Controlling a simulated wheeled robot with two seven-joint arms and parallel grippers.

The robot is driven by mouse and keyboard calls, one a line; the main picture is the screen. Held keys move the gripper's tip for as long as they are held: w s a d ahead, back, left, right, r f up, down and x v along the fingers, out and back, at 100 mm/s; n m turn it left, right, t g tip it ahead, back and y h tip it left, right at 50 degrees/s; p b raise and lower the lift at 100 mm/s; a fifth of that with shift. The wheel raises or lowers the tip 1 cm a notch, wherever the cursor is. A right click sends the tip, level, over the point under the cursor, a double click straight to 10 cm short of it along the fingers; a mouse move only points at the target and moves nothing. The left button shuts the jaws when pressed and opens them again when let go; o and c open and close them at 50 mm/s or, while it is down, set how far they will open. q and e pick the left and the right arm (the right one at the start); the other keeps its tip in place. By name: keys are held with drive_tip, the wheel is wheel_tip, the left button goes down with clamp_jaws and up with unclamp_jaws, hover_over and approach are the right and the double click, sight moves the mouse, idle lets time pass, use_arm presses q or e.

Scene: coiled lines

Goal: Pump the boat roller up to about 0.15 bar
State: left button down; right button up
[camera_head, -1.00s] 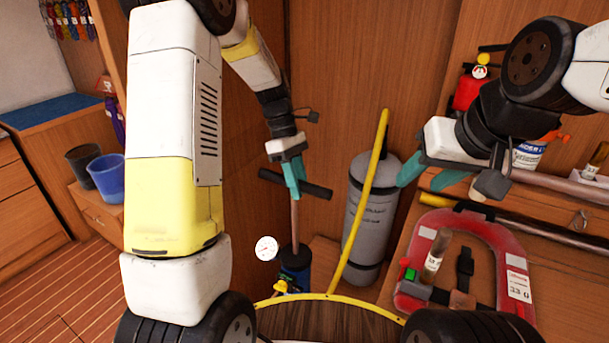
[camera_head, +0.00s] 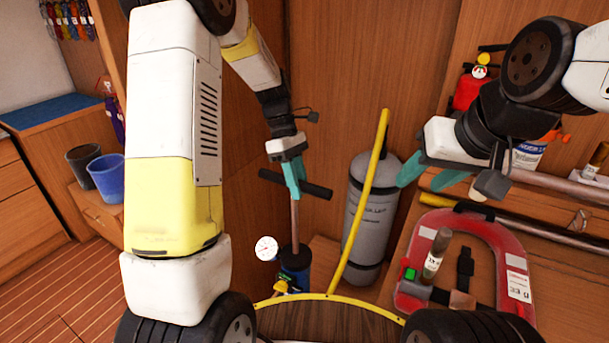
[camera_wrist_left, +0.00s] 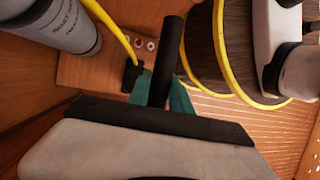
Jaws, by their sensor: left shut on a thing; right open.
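A pump with a blue-black body (camera_head: 294,270) stands on the floor in the head view. Its metal rod (camera_head: 295,225) is drawn up out of the body, with a black T-handle (camera_head: 316,190) on top. My left gripper (camera_head: 291,181) is shut on the handle, which also shows in the left wrist view (camera_wrist_left: 168,55). A round white gauge (camera_head: 266,248) is beside the pump; its reading is too small to tell. A grey cylinder (camera_head: 368,220) stands right of the pump; I cannot tell whether it is the boat roller. My right gripper (camera_head: 425,185) is open and empty.
A red horseshoe-shaped float (camera_head: 425,245) lies at right. A blue cup (camera_head: 107,177) and a dark cup (camera_head: 84,165) stand at left. A red extinguisher (camera_head: 467,92) is at the back.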

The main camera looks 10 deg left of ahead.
idle(0.5)
use_arm(q)
hover_over(304, 260)
drive_tip(key=w+a, duration=0.2)
wheel_tip(304, 260, down, 21)
drive_tip(key=shift+d+r, duration=0.1)
drive_tip(key=shift+d, duration=0.05)
drive_tip(key=shift+s, duration=0.1)
drive_tip(key=c, duration=1.2)
unclamp_jaws()
drive_tip(key=shift+o, duration=0.2)
drive_tip(key=v, duration=0.7)
drive_tip(key=shift+r, duration=0.4)
